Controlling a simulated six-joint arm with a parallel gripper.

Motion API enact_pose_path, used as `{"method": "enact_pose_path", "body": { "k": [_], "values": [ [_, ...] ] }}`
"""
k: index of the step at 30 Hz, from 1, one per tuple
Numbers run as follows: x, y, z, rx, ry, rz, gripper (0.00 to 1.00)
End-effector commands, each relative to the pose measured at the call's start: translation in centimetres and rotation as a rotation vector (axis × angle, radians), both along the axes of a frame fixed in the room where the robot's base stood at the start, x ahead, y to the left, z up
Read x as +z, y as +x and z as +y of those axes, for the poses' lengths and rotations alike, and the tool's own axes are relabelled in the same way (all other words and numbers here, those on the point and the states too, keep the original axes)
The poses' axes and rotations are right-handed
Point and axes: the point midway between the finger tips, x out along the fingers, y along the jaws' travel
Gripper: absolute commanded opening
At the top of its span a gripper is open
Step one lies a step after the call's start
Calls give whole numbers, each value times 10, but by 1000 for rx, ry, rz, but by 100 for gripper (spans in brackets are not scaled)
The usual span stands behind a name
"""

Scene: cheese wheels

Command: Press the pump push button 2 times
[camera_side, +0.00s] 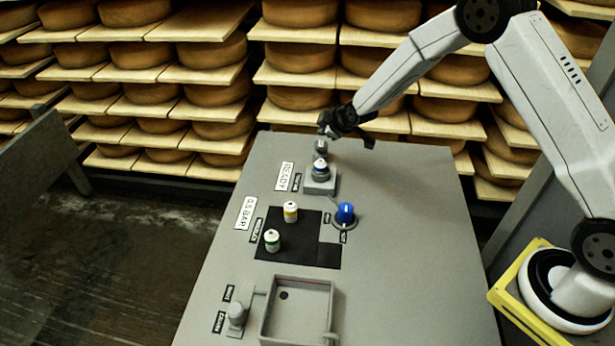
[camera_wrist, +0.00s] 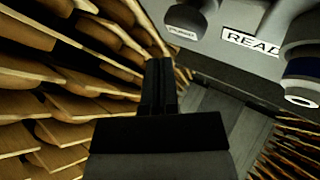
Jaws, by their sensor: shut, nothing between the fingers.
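A button unit (camera_side: 320,176) with a white and blue top on a grey square base stands near the far end of the grey panel. Its rounded blue and white part (camera_wrist: 302,88) shows at the right edge of the wrist view. The small labels are too blurred to tell which is the pump push button. My gripper (camera_side: 368,143) is over the far end of the panel, behind and right of the button unit. In the wrist view, its black fingers (camera_wrist: 158,68) are together and empty. Contact with the panel cannot be told.
On the panel (camera_side: 420,240) are a blue knob (camera_side: 345,213), a yellow-banded canister (camera_side: 290,211), a green-banded canister (camera_side: 272,240), an open tray (camera_side: 332,290) and a grey knob (camera_side: 236,313). Shelves of cheese wheels (camera_side: 300,50) stand close behind. The panel's right side is clear.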

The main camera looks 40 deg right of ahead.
Motion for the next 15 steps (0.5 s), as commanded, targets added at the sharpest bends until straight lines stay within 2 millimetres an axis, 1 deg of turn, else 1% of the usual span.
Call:
{"method": "enact_pose_path", "body": {
  "k": [3, 15],
  "values": [
    [9, 0, 0, 1, 0, -1, 0],
    [36, 0, 0, 0, 0, -1, 0]
  ]
}}
